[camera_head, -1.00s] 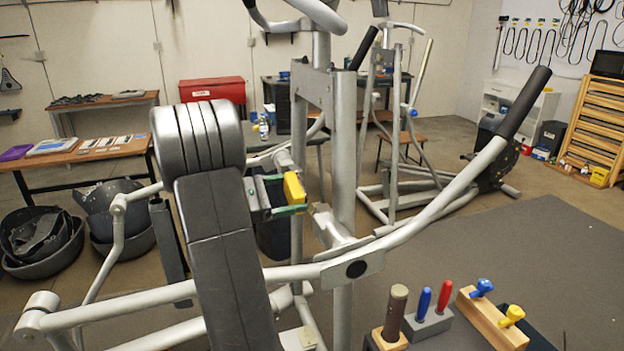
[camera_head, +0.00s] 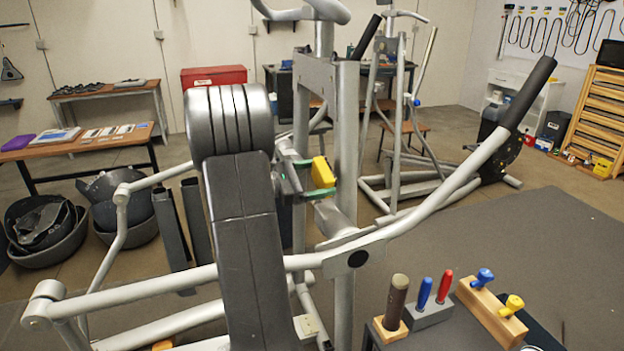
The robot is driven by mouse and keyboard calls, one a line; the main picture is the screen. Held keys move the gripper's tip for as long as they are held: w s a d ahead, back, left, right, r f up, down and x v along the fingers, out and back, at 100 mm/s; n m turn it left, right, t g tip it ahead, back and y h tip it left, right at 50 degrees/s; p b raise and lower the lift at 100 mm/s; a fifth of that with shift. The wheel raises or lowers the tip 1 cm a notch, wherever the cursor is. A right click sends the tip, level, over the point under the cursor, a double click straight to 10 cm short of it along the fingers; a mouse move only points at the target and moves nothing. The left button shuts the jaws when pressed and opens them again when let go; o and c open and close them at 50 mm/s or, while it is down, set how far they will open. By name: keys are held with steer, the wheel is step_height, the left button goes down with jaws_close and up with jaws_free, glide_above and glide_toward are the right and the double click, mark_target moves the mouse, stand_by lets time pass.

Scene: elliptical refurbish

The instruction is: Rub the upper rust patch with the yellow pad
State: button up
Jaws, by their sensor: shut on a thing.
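My gripper (camera_head: 312,183), with green fingertips, is shut on the yellow pad (camera_head: 322,171). I cannot tell whether the pad touches the post. I cannot make out a rust patch in this view; it may be hidden or face away.
A tool stand (camera_head: 430,318) with blue, red and yellow handles is at the lower right. Dark tubs (camera_head: 45,235) lie on the floor at left. A wooden table (camera_head: 90,140) and a red toolbox (camera_head: 213,75) are behind. The grey mat (camera_head: 530,255) at right is clear.

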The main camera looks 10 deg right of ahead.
mark_target(337, 159)
steer(key=shift+w+d, duration=0.2)
steer(key=shift+d, duration=0.85)
stand_by(0.5)
steer(key=shift+r, duration=0.1)
steer(key=shift+w+a+r+p, duration=0.1)
steer(key=shift+w+r+p, duration=0.1)
steer(key=shift+r+p, duration=1.45)
steer(key=shift+s+f+b, duration=0.2)
steer(key=shift+f+b, duration=1.65)
steer(key=shift+b, duration=0.05)
steer(key=shift+s+a+r, duration=0.1)
steer(key=shift+s+a, duration=0.05)
steer(key=shift+a, duration=0.75)
steer(key=shift+s+a+f, duration=0.1)
steer(key=shift+s+a, duration=0.1)
steer(key=shift+a, duration=0.7)
steer(key=shift+s+a+r, duration=0.1)
steer(key=shift+s+a, duration=0.05)
steer(key=shift+a, duration=0.75)
